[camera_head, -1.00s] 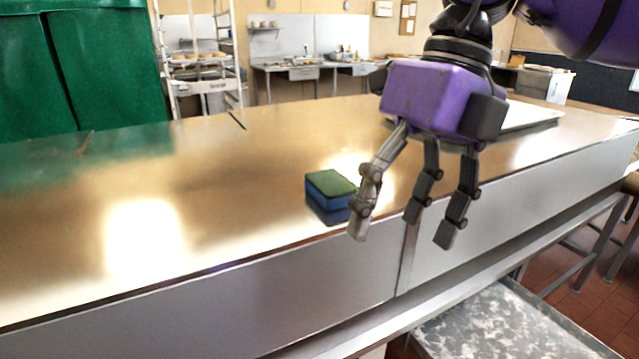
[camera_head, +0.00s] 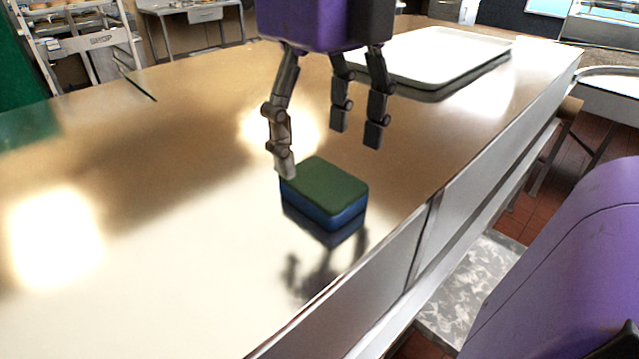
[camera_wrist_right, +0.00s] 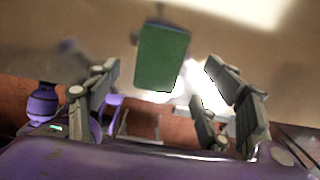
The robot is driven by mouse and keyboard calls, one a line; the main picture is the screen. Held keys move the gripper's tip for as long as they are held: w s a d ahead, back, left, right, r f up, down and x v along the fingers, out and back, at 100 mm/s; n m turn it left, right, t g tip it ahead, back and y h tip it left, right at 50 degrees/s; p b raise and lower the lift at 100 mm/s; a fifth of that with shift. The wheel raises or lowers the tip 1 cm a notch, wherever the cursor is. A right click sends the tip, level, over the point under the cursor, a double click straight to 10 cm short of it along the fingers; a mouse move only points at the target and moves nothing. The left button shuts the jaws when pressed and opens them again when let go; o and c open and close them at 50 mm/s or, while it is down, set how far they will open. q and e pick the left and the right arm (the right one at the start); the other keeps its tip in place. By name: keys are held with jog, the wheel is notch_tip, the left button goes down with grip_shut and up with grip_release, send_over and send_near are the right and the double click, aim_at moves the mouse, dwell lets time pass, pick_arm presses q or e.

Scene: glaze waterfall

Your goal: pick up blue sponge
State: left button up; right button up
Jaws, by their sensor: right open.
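The blue sponge (camera_head: 335,212) lies on the shiny counter near its front edge. It has a green top (camera_head: 325,186) and blue sides. My right gripper (camera_head: 328,152) is open and empty, with its fingers pointing down above and behind the sponge in the head view. One finger's tip overlaps the sponge's far left corner in the picture; I cannot tell whether it touches. In the right wrist view, the sponge's green top (camera_wrist_right: 161,57) shows above and between the spread fingers (camera_wrist_right: 160,95). My left gripper is not in view.
The counter (camera_head: 150,190) is bare around the sponge, with bright reflections. A white tray (camera_head: 430,55) lies farther back on it. The counter's front edge drops off close to the sponge. A white rack (camera_head: 85,40) stands behind at the left.

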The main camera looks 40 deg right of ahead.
aim_at(323, 180)
notch_tip(323, 180, down, 4)
jog(key=shift+s, duration=0.1)
jog(key=shift+f, duration=0.45)
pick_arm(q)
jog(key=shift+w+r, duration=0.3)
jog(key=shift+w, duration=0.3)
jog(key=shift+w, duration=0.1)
pick_arm(e)
jog(key=c, duration=0.8)
jog(key=shift+c, duration=0.3)
